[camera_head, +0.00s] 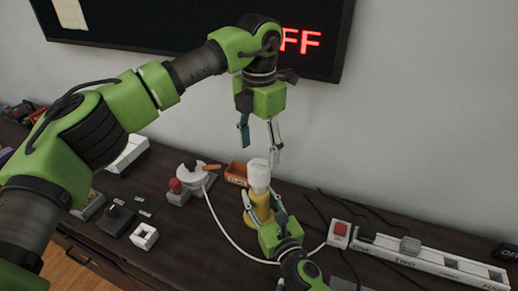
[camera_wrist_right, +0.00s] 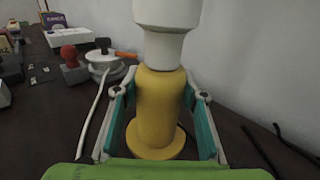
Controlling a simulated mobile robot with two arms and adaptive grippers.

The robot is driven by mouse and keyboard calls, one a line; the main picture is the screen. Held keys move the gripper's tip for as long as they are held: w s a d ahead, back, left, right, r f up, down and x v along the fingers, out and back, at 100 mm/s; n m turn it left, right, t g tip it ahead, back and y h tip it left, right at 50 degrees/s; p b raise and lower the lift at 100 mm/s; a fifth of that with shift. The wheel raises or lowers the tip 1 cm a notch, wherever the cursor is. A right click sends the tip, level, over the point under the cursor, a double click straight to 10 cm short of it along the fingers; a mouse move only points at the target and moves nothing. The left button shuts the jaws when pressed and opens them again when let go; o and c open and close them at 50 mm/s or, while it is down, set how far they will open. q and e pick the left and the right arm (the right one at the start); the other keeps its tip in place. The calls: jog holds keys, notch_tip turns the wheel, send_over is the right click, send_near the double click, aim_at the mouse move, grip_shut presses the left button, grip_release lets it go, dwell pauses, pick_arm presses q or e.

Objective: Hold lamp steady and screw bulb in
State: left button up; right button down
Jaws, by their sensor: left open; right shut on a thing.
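The yellow lamp (camera_head: 259,207) stands upright on the dark tabletop, and its round foot shows in the right wrist view (camera_wrist_right: 155,142). A white bulb (camera_head: 259,174) sits upright on top of the lamp; how deep its base is seated cannot be told. It also shows in the right wrist view (camera_wrist_right: 166,45), cut off at the top. My right gripper (camera_head: 264,211) is shut on the lamp's yellow body, one finger on each side. My left gripper (camera_head: 260,149) points down above the bulb, open and empty, with its fingertips just above the bulb's top.
A white cable curves around the lamp. A long power strip (camera_head: 420,260) lies right. A dark display (camera_head: 190,30) with red letters hangs behind.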

jog(key=c, duration=1.2)
grip_release()
jog(key=v, duration=1.2)
jog(key=shift+f, duration=0.1)
